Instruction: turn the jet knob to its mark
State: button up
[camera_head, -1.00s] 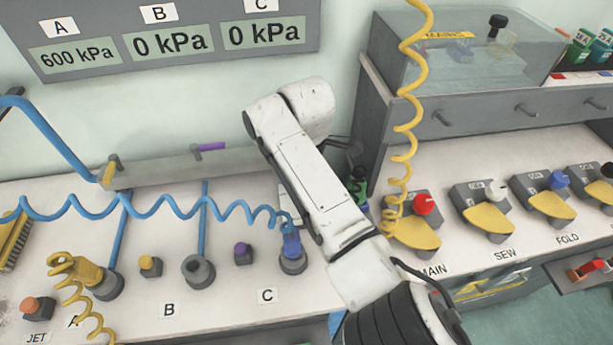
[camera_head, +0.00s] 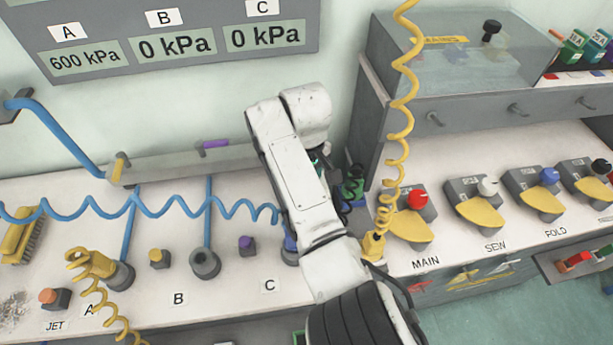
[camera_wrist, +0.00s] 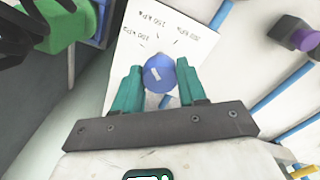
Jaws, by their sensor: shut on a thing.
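In the wrist view a round blue knob (camera_wrist: 160,73) with a short white pointer line sits on a white card (camera_wrist: 180,35) printed with several kPa marks. My gripper (camera_wrist: 161,90) has its teal fingers shut on the two sides of this knob. I cannot tell which mark the pointer faces. In the head view my white arm hides the knob and most of my gripper; a bit of teal (camera_head: 316,160) shows beside the arm. A JET label (camera_head: 55,326) lies at the lower left, below an orange-topped block (camera_head: 50,298).
The display (camera_head: 170,45) reads A 600 kPa, B and C 0 kPa. A blue coiled hose (camera_head: 150,212) and a yellow coiled hose (camera_head: 400,100) hang near my arm. A green thing (camera_wrist: 68,25) stands close to my gripper.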

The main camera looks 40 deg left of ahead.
jog(key=shift+r+m+p, duration=0.1)
jog(key=shift+m+p, duration=0.2)
jog(key=shift+m, duration=1.7)
jog(key=o, duration=1.1)
jog(key=shift+c, duration=0.2)
notch_tip(320, 180, up, 11)
jog(key=b, duration=0.1)
jog(key=shift+f, duration=0.2)
